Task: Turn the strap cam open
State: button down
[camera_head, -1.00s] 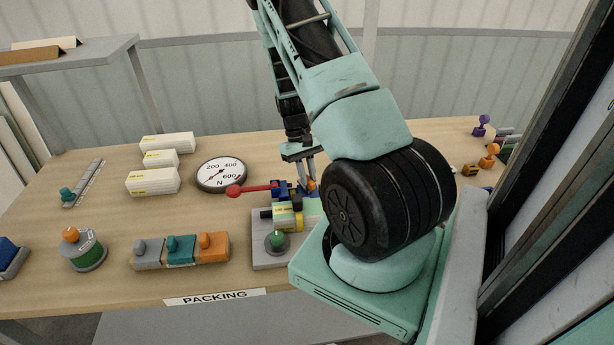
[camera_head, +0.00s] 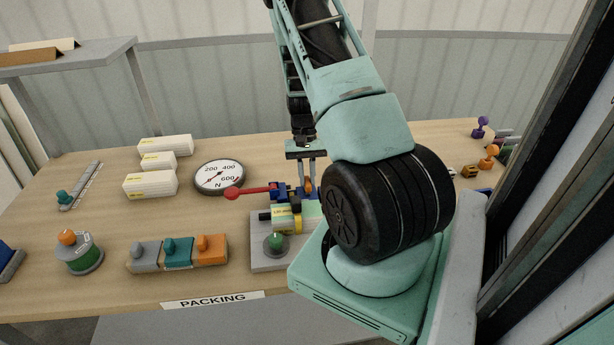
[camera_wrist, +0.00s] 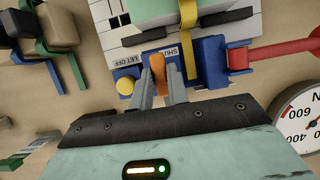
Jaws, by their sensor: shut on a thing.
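The orange strap cam (camera_wrist: 158,66) stands on a blue block (camera_wrist: 126,76) that carries the labels "LET OFF" and "SHUT". My gripper (camera_wrist: 160,84) is shut on the cam, with one finger on each side of it. In the head view my gripper (camera_head: 307,186) reaches down at the back of the fixture, and my arm hides part of the area.
A red-knobbed lever (camera_head: 250,190) sticks out left of the fixture, near the round dial (camera_head: 220,177). White boxes (camera_head: 150,184) lie further left. Grey, teal and orange blocks (camera_head: 178,252) stand at the front. A yellow button (camera_wrist: 124,86) sits close to the cam.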

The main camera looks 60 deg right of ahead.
jog(key=shift+w, duration=0.1)
jog(key=c, duration=1.4)
grip_release()
jog(key=shift+o, duration=0.2)
jog(key=b+v, duration=0.3)
jog(key=v, duration=1.4)
jog(key=shift+r, duration=0.25)
